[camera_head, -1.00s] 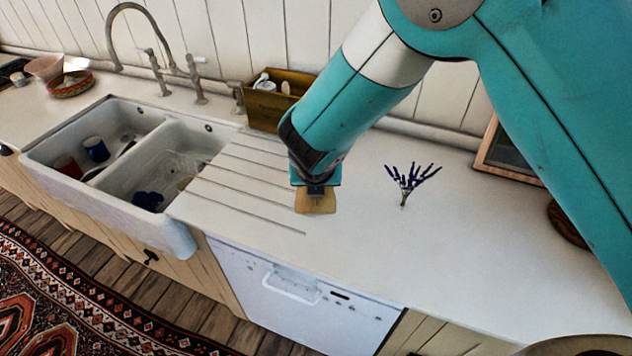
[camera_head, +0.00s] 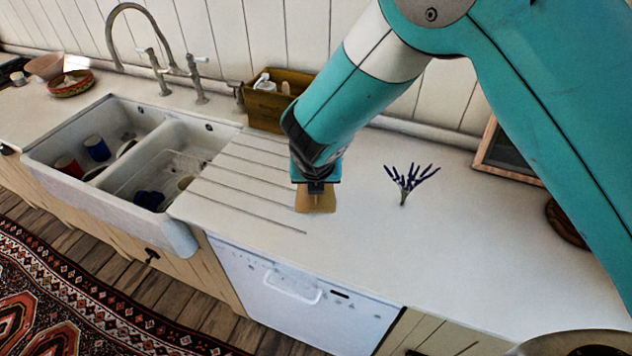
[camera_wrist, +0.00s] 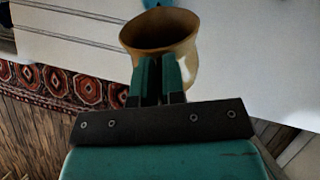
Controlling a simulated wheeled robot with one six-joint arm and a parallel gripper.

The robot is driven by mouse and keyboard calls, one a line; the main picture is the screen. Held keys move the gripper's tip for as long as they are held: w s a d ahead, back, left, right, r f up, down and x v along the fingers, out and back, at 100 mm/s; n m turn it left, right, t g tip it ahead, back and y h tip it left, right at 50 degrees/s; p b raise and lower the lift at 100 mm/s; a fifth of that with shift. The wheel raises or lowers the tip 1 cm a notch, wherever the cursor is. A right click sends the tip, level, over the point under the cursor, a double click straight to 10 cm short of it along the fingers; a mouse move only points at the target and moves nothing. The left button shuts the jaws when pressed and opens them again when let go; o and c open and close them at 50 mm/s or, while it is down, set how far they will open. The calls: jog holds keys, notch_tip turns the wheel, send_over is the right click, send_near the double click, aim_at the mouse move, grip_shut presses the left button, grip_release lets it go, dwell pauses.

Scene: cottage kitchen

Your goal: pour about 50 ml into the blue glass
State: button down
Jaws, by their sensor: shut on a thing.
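My gripper (camera_head: 316,184) is shut on a tan jug (camera_head: 316,202) over the counter, at the right end of the drainboard grooves. In the wrist view the jug (camera_wrist: 163,36) is beyond the closed fingers (camera_wrist: 160,75), with its round mouth open and roughly upright. I cannot tell whether its base touches the counter, nor see liquid in it. A blue thing (camera_wrist: 158,3) is cut off by the top edge of the wrist view; I cannot tell whether it is the blue glass. No blue glass shows clearly on the counter in the head view; my arm hides part of it.
The double sink (camera_head: 60,183) at left holds a blue mug (camera_head: 97,148), a red one (camera_head: 68,165) and other dishes. A wooden caddy (camera_head: 265,108) stands behind the drainboard. A lavender sprig (camera_head: 408,182) lies right of my gripper. The counter's front right is clear.

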jog(key=shift+w+r+g+p, duration=0.4)
jog(key=shift+w+p, duration=0.05)
jog(key=shift+p, duration=0.4)
dwell(0.3)
